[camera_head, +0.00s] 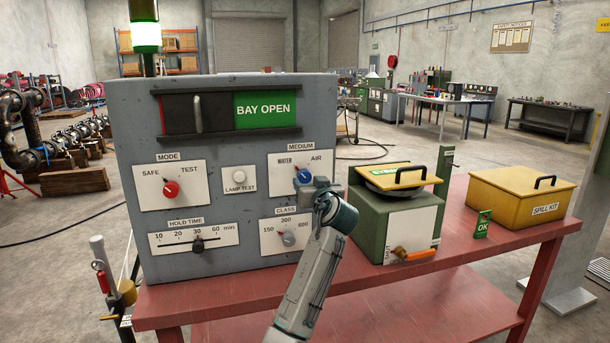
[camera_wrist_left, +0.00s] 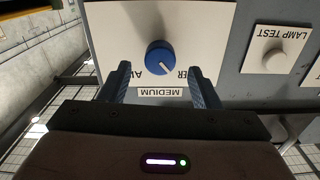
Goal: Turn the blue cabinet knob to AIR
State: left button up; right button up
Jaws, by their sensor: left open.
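The blue knob (camera_head: 304,176) sits on the white MEDIUM plate (camera_head: 322,163) of the grey cabinet, with WATER at upper left and AIR at upper right. Its white pointer mark points toward WATER. My left gripper (camera_head: 312,185) is in front of the plate and hides part of it. In the left wrist view, which is upside down, the blue knob (camera_wrist_left: 161,58) lies between the two open fingertips of the left gripper (camera_wrist_left: 160,75), with a gap on each side. I cannot tell whether the tips reach past the knob's face. My right gripper is out of view.
The cabinet (camera_head: 235,260) also carries a red MODE knob (camera_head: 171,189), a LAMP TEST button (camera_head: 239,176), a HOLD TIME slider (camera_head: 198,244) and a grey CLASS knob (camera_head: 289,239). A green box (camera_head: 370,215) stands close on the right, on the red table (camera_head: 460,280).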

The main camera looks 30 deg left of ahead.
aim_at(306, 178)
pick_arm(q)
jog(key=shift+p+x, duration=0.6)
jog(key=shift+x, duration=2.1)
jog(key=c, duration=1)
